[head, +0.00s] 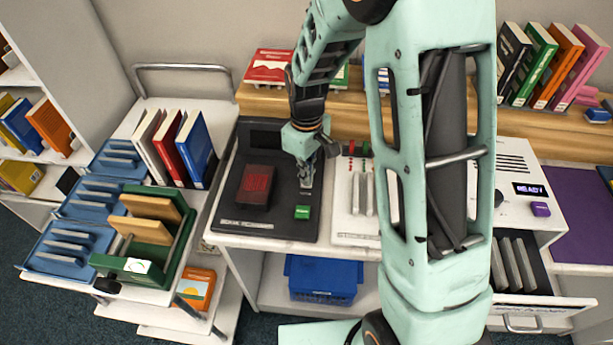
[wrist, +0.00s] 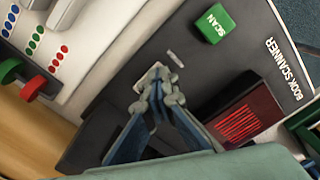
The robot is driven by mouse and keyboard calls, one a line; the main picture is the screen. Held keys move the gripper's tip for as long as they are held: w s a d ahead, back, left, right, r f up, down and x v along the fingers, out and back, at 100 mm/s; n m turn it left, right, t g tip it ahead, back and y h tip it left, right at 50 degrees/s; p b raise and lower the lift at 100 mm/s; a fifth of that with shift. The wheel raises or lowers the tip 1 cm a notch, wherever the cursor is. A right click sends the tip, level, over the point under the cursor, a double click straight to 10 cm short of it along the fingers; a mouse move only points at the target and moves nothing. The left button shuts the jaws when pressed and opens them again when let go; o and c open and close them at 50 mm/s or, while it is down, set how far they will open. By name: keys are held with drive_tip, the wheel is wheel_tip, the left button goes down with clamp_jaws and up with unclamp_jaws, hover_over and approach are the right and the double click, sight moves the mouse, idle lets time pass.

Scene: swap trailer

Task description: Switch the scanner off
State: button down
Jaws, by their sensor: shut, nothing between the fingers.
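The book scanner (head: 235,217) is a dark flat unit on the white counter. It has a red-lit window (head: 255,185) and a green SCAN button (head: 302,212). In the wrist view the window shows bright red lines (wrist: 238,124), and the SCAN button (wrist: 213,24) is above and right of my fingertips. My gripper (head: 306,183) is shut and empty, low over the scanner's right part. In the wrist view my fingertips (wrist: 164,90) are at a small pale plate (wrist: 148,77), partly covering it. Whether they touch it I cannot tell.
Right of the scanner is a white panel (head: 346,222) with red and green knobs and sliders. Upright books (head: 168,140) and blue trays (head: 65,250) are on the cart at left. A wooden shelf (head: 520,120) runs behind. An open drawer (head: 540,300) juts out at right.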

drive_tip(key=shift+r+p, duration=2.45)
drive_tip(key=shift+r, duration=1.1)
drive_tip(key=shift+w+f, duration=0.1)
